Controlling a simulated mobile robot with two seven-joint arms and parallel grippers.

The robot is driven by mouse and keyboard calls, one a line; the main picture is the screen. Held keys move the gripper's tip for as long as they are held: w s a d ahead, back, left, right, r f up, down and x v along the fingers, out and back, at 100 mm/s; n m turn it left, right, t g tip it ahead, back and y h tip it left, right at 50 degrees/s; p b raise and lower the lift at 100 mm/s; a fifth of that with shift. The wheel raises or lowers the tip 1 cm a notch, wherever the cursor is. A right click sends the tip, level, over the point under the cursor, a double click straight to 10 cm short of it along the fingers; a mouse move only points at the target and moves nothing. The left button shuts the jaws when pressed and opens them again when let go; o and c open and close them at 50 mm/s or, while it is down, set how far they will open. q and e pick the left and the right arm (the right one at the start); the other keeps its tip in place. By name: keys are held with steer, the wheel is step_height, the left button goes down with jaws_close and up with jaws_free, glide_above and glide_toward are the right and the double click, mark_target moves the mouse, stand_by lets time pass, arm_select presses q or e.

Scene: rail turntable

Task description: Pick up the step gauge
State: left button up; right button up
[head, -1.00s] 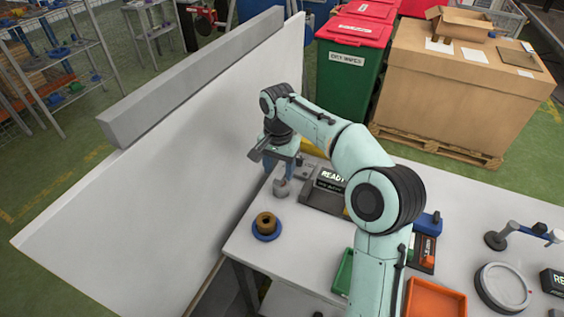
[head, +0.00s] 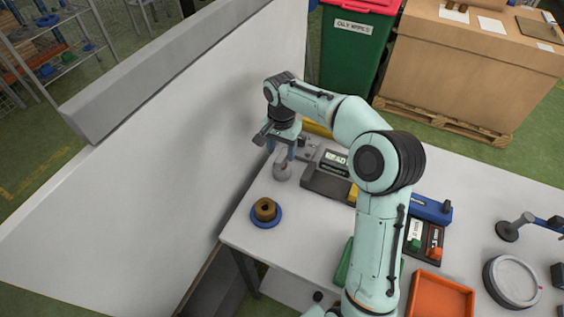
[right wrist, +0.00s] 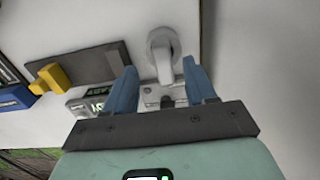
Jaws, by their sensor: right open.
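My right gripper (head: 284,155) is open above the far left part of the table. In the right wrist view its two blue fingers (right wrist: 160,72) stand apart with nothing held between them. A small light grey piece (head: 282,171) with a rounded body stands just below the fingers. It shows in the right wrist view (right wrist: 162,48) as a round base with a stem, beyond the fingertips. I cannot tell for sure which piece is the step gauge. A brown ring-shaped piece (head: 265,208) sits on a blue round base (head: 266,219) nearer the table's left edge. My left gripper is not in view.
A dark device with a lit display (head: 328,182) stands right of the gripper. A tall pale panel (head: 190,150) rises along the table's left side. An orange tray (head: 442,300) and a round grey plate (head: 512,281) lie further right. White tabletop (head: 300,230) is clear in front.

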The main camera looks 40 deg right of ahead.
mark_target(282, 156)
steer(key=shift+w+d+f, duration=0.1)
steer(key=shift+f, duration=0.8)
steer(key=shift+w+d+f, duration=0.15)
steer(key=shift+f, duration=0.75)
steer(key=shift+w+d+f, duration=0.1)
steer(key=shift+f, duration=0.8)
jaws_close()
